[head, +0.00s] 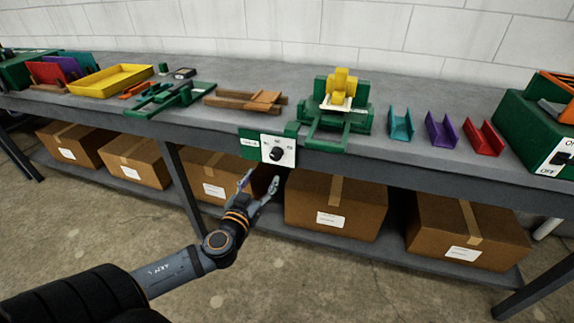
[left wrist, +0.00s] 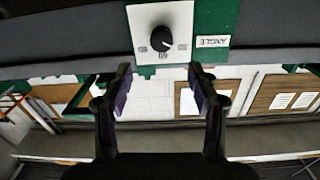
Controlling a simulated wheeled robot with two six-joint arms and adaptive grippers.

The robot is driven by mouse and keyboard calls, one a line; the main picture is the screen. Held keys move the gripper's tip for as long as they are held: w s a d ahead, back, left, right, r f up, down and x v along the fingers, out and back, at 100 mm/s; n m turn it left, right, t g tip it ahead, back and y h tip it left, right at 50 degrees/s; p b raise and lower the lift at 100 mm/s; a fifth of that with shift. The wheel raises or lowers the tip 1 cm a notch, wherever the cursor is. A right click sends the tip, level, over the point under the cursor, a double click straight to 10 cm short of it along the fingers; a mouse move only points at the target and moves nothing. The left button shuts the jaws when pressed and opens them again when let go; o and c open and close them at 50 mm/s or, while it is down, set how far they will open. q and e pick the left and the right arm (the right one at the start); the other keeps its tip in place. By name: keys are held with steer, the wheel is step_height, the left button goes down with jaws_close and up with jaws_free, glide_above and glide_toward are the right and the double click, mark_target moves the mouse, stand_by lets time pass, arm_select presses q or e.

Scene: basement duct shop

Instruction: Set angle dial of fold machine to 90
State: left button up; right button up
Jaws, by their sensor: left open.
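The green and yellow fold machine (head: 362,122) stands on the bench. Its white dial plate (head: 288,144) hangs on the bench's front edge, with a round black dial knob (head: 277,154). In the left wrist view the knob (left wrist: 162,38) shows at the top, upside down, beside an ANGLE label (left wrist: 212,42). Numbers ring its lower side, too small to read surely; a light mark on the knob seems to point to the lower right. My left gripper (head: 262,180) is open and empty, just below the plate and apart from the knob. My right gripper is out of view.
The grey bench (head: 225,125) holds a yellow tray (head: 110,80), wooden pieces and teal, purple (head: 440,131) and red channels. Cardboard boxes (head: 335,205) fill the shelf below, close behind my left gripper. A green ON/OFF box (head: 530,130) stands at the right. The floor in front is clear.

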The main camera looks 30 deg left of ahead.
mark_target(275, 156)
arm_select(q)
steer(key=x, duration=0.9)
steer(key=shift+w+a, duration=0.15)
steer(key=shift+a, duration=0.1)
steer(key=shift+w+a, duration=0.1)
steer(key=shift+w, duration=0.45)
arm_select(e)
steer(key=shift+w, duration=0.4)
arm_select(q)
steer(key=shift+c, duration=0.6)
steer(key=c, duration=1.1)
steer(key=shift+o, duration=0.2)
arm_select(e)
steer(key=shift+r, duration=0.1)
